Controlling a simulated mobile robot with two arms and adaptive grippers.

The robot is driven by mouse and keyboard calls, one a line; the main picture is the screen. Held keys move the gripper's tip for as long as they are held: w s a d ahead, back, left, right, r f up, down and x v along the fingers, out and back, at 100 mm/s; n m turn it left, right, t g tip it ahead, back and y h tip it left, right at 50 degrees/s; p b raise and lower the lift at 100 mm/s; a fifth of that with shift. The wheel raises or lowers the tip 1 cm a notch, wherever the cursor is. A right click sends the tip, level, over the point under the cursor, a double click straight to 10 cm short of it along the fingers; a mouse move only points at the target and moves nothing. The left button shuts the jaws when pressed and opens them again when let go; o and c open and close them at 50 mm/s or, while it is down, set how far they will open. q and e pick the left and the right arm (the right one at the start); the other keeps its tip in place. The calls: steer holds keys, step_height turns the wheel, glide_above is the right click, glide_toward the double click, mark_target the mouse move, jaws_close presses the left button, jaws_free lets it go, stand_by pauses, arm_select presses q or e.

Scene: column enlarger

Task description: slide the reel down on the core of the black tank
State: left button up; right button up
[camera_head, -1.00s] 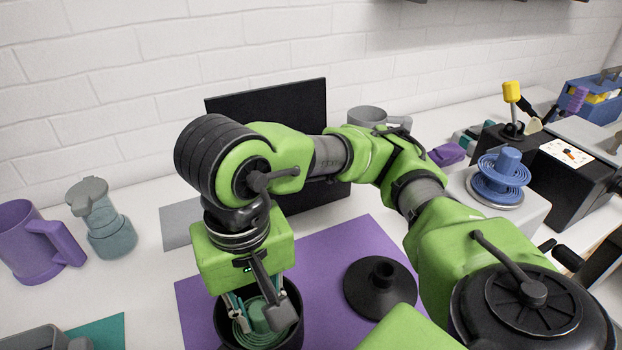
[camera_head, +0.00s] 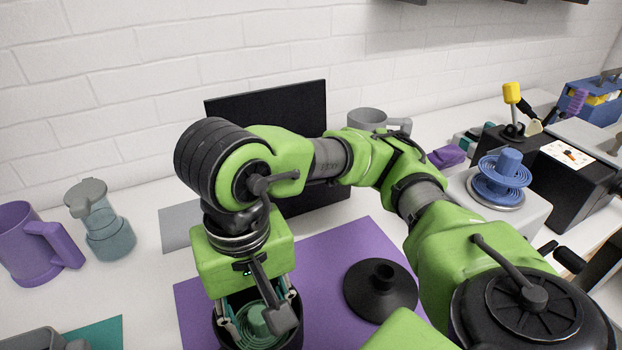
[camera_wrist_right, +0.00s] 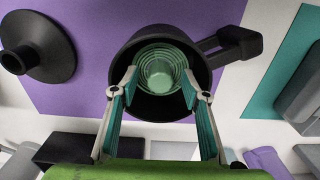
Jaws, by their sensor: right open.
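The green reel (camera_head: 258,320) sits inside the black tank (camera_head: 297,336), and its spiral rings also show in the right wrist view (camera_wrist_right: 158,66). The tank (camera_wrist_right: 150,107) stands on the purple mat, with its handle pointing right in the wrist view. My right gripper (camera_head: 260,312) points down over the tank. Its two fingers (camera_wrist_right: 158,84) are open, one on either side of the reel, with gaps between them and its rings. The core is hidden, and I cannot tell how deep the reel sits. My left gripper is not in view.
A black funnel-shaped lid (camera_head: 380,291) lies on the purple mat (camera_head: 335,250) beside the tank. A blue reel (camera_head: 500,178) stands on a pale block at right. A purple jug (camera_head: 32,245) and a grey-green bottle (camera_head: 103,225) stand at left. A dark panel stands behind my arm.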

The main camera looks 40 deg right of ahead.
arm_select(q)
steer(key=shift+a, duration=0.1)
arm_select(e)
steer(key=shift+r+p, duration=0.5)
steer(key=shift+r, duration=0.2)
steer(key=shift+r+p, duration=1.15)
steer(key=shift+r, duration=0.7)
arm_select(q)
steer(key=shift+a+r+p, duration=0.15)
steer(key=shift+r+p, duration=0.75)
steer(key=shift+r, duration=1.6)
arm_select(e)
steer(key=shift+r, duration=1.45)
step_height(320, 180, up, 12)
